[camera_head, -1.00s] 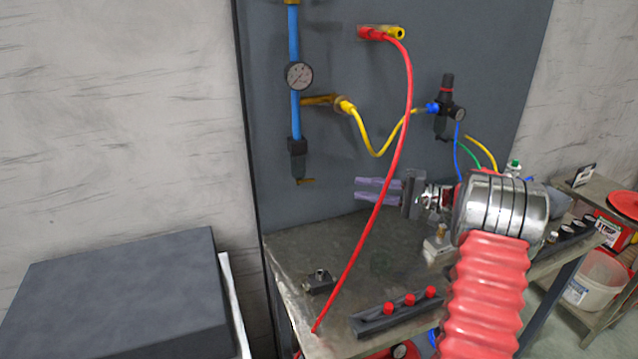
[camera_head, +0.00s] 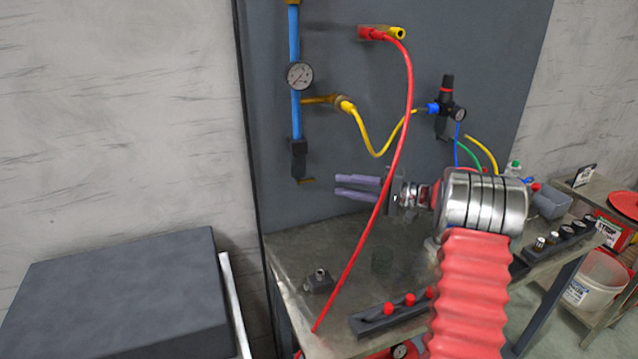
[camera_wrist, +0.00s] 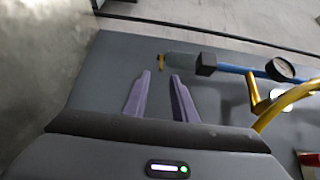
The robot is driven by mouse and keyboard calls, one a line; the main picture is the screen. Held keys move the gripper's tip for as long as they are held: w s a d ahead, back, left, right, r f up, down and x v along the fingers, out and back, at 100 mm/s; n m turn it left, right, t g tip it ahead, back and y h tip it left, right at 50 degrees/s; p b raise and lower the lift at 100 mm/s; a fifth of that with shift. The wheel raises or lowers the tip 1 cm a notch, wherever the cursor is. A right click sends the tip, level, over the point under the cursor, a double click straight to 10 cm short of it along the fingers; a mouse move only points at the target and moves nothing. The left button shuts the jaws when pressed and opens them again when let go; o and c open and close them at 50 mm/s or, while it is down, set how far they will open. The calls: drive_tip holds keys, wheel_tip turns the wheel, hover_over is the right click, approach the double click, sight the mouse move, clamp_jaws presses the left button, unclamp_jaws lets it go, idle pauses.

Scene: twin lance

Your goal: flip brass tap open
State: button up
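The brass tap (camera_head: 307,180) is a small yellow lever at the bottom of the dark fitting (camera_head: 298,160) under the blue pipe. It points to the right in the head view. In the wrist view the brass tap (camera_wrist: 161,62) shows just beyond my fingertips, roughly in line with the gap between them. My gripper (camera_head: 338,185) has two purple fingers pointing left, with the tips a short way right of the tap. In the wrist view my gripper (camera_wrist: 160,76) is open, with nothing between its fingers.
A red hose (camera_head: 398,150) hangs down across the view in front of my gripper. A yellow hose (camera_head: 366,142) runs from a brass fitting right of the pipe. A pressure gauge (camera_head: 299,75) sits above the tap. The bench (camera_head: 290,255) lies below; the panel left of the tap is clear.

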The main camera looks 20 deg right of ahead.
sight(306, 181)
drive_tip(key=x, duration=0.7)
drive_tip(key=shift+w+a, duration=0.25)
drive_tip(key=shift+a, duration=0.05)
clamp_jaws()
